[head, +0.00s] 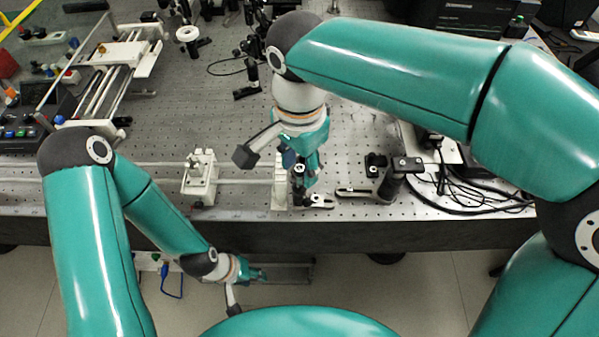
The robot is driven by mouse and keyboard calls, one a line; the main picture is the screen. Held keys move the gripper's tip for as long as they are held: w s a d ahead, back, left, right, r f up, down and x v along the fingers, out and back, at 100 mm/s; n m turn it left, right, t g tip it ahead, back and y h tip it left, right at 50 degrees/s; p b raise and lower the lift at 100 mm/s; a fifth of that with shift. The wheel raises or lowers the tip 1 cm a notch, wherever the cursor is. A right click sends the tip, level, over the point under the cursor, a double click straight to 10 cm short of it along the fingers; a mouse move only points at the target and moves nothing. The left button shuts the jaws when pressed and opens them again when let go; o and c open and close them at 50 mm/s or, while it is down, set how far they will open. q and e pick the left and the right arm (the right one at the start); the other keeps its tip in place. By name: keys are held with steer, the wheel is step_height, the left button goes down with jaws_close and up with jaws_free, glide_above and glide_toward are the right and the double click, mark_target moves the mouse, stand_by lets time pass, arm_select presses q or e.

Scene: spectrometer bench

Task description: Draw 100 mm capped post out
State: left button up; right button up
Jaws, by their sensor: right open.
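My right gripper (303,172) points down over the bench near its front edge and is open. A dark post with a black-and-silver top (299,172) stands upright between or just in front of its fingers. The post's lower part (300,197) meets a silver slotted base (318,201) on the bench. I cannot tell whether the fingers touch the post, and I cannot read its length. My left gripper (257,274) is low in front of the bench edge, away from the post. Its fingers are too small to judge.
A white block (279,184) stands close left of the post. Another white carriage (201,176) is further left. A black-capped post (401,172) and a slotted base (356,192) stand to the right, before black cables (455,190). The bench behind has some free room.

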mark_target(299, 185)
steer(key=shift+f, duration=1.5)
jaws_close()
